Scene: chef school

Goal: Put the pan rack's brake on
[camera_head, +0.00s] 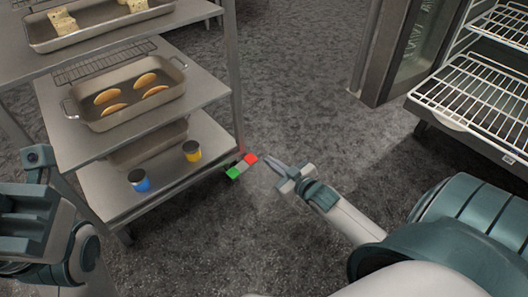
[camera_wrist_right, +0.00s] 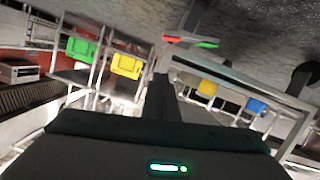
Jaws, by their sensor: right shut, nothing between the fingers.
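The pan rack (camera_head: 215,92) is a steel shelved trolley on the left in the head view. Its brake pedal (camera_head: 233,172) sticks out low at the rack's near right corner. The pedal has a red end (camera_head: 250,158) and a green end, with a pale middle. My right gripper (camera_head: 268,160) is shut and empty, its tips just right of the red end; contact cannot be told. In the right wrist view the pedal (camera_wrist_right: 207,44) lies beyond the shut fingers (camera_wrist_right: 163,88). My left gripper (camera_head: 38,160) is at the left edge, partly cut off; its jaw state is unclear.
The rack holds a pan of pastries (camera_head: 165,108), a pan of pale blocks (camera_head: 100,35), a blue tin (camera_head: 139,181) and a yellow tin (camera_head: 192,152). A wire-shelved unit (camera_head: 470,95) stands at right. The grey floor (camera_head: 300,75) between is clear.

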